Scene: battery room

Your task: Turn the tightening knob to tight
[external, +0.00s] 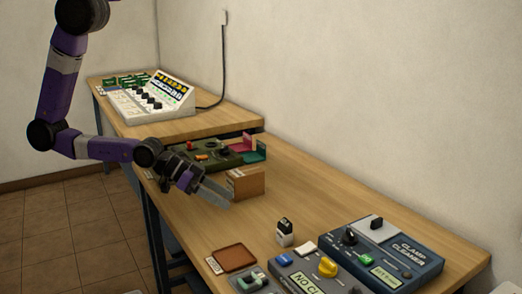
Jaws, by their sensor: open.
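No knob has a readable "tightening" label, so I cannot tell which one it is. A yellow knob (328,267) stands on a blue-grey box (299,277) at the front. The clamp cleaner box (405,243), right of it, has a black knob (349,237) and a green knob (366,258). A dark green panel (230,157) with small knobs and a red part lies behind my gripper (215,194). My gripper is open and empty above the bench, left of these front boxes, touching no knob. My wrist hides part of the bench.
A brown box (247,182) stands close beside my gripper. A white console (151,96) stands on the far bench. A brown tray (234,258) and a stamp-like block (285,232) are near the front. The middle of the bench (305,200) is clear.

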